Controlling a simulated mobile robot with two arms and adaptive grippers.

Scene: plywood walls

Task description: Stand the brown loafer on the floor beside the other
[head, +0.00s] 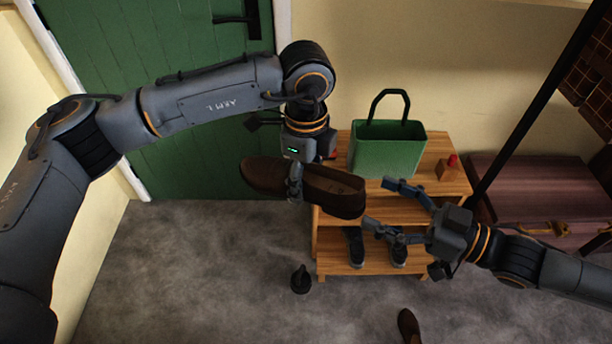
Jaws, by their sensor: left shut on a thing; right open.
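A brown loafer (334,192) is held in the air by my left gripper (296,190), which is shut around its middle. The toe points left and the open heel end points right. It hangs in front of the left part of a wooden shoe rack. The other brown loafer (408,325) is on the grey floor (210,270) at the bottom edge, partly cut off by the frame. My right gripper (377,205) is open and empty, to the right of the held loafer's heel, in front of the rack.
The wooden rack (437,184) carries a green bag (388,150) and a small red-topped item (450,165). Dark shoes (355,247) stand on its lower shelf. A small black object (300,280) stands on the floor. A dark bench (520,190) is at right. Floor at left is clear.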

